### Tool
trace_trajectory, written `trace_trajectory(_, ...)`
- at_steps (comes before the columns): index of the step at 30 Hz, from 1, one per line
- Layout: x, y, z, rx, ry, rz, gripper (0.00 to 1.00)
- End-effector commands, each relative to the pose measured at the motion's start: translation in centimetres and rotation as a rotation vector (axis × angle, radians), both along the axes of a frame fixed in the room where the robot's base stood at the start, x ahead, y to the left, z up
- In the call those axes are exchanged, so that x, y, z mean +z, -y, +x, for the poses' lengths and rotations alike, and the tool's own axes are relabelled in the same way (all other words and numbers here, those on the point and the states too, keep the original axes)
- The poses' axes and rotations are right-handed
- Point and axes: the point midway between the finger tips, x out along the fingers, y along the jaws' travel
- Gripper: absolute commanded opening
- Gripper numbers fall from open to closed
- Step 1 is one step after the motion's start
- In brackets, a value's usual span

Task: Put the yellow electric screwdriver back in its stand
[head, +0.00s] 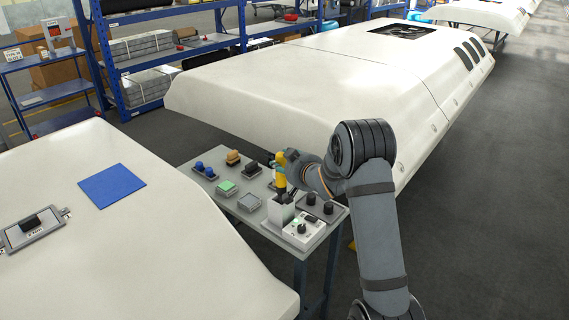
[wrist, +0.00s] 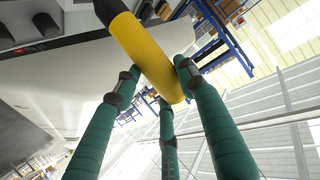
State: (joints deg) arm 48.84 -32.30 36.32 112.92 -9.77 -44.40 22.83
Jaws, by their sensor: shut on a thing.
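The yellow electric screwdriver (head: 281,176) is upright on the near side of the small table, its dark lower end at the top of a pale box-like stand (head: 281,213). I cannot tell whether that end is inside the stand or just above it. My gripper (head: 278,164) is shut on the screwdriver's upper part, reaching in from the right. In the wrist view the yellow body (wrist: 148,57) lies between the green fingers of my gripper (wrist: 155,80); its dark end runs out of the top of the picture.
A white control box (head: 304,231) with a green light and a black knob sits beside the stand. Two black knobs (head: 320,206) are behind it. Large white shells (head: 300,75) stand behind and at left (head: 90,230).

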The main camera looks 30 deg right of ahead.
Motion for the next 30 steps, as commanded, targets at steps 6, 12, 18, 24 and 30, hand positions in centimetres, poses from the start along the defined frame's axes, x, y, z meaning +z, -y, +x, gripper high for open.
trace_trajectory(6, -1.1, 0.0, 0.1, 0.000, 0.003, -0.001, 0.00)
trace_trajectory(12, -2.0, 0.0, 0.1, 0.001, 0.003, -0.001, 0.00)
trace_trajectory(18, -2.9, 0.0, 0.1, 0.001, 0.003, -0.001, 0.00)
trace_trajectory(24, -3.8, 0.0, 0.1, 0.002, 0.003, -0.002, 0.00)
trace_trajectory(30, -4.7, 0.0, 0.1, 0.001, 0.004, -0.001, 0.00)
